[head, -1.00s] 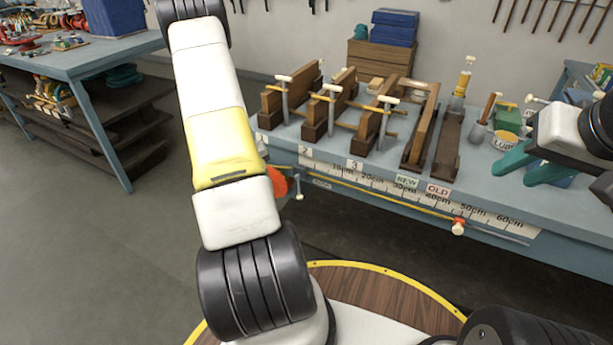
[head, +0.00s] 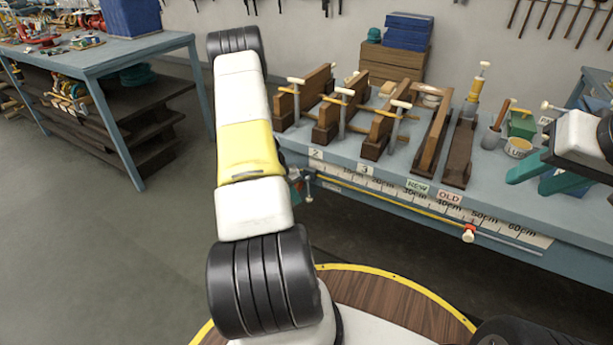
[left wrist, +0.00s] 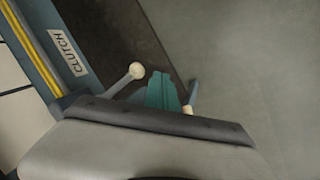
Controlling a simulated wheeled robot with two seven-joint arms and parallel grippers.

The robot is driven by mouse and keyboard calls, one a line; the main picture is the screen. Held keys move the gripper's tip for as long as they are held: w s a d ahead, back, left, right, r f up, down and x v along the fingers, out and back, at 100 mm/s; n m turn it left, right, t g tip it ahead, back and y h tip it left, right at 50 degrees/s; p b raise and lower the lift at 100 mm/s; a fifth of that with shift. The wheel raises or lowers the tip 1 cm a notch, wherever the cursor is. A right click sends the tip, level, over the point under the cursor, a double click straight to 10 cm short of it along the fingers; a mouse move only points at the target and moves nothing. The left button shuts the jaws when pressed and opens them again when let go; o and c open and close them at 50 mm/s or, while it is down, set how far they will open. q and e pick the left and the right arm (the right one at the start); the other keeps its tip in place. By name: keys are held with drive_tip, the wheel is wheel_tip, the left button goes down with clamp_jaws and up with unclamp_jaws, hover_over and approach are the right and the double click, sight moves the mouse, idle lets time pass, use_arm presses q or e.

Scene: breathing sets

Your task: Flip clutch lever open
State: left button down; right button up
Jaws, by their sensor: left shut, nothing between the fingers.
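The clutch lever (left wrist: 122,82), a grey rod with a pale ball knob, sticks out beside the bench edge with the CLUTCH label (left wrist: 68,52) in the left wrist view. My left gripper (left wrist: 163,92) has teal fingers, shut and empty, just right of the knob. A gap to the knob shows, though depth is unclear. In the head view, the left gripper (head: 296,184) is mostly hidden behind my arm, by the bench's front left corner. My right gripper (head: 541,177) is open above the bench's right part, its teal fingers apart.
The blue bench (head: 400,180) carries wooden clamp frames (head: 390,125), tools and a ruler strip along its front. A blue rod with a pale tip (left wrist: 190,97) stands right of my left fingers. Another table (head: 100,60) is at far left. The floor between is clear.

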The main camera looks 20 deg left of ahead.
sight(310, 200)
use_arm(q)
drive_tip(key=shift+w+d, duration=0.45)
drive_tip(key=shift+d, duration=0.05)
drive_tip(key=shift+d+f+h, duration=0.1)
drive_tip(key=shift+d+h, duration=0.25)
drive_tip(key=shift+h, duration=0.35)
drive_tip(key=d+h, duration=0.1)
drive_tip(key=h, duration=0.1)
drive_tip(key=d+h, duration=0.1)
drive_tip(key=h, duration=0.1)
drive_tip(key=d+n+h, duration=0.1)
drive_tip(key=h, duration=0.1)
drive_tip(key=shift+s+d+r+h, duration=0.15)
drive_tip(key=shift+d+r+h, duration=0.1)
drive_tip(key=shift+r+h, duration=0.15)
drive_tip(key=shift+d+r+h, duration=0.3)
drive_tip(key=shift+h, duration=0.4)
drive_tip(key=shift+a, duration=0.1)
drive_tip(key=shift+a+r+n, duration=0.1)
drive_tip(key=shift+a+n, duration=0.2)
drive_tip(key=shift+a, duration=0.45)
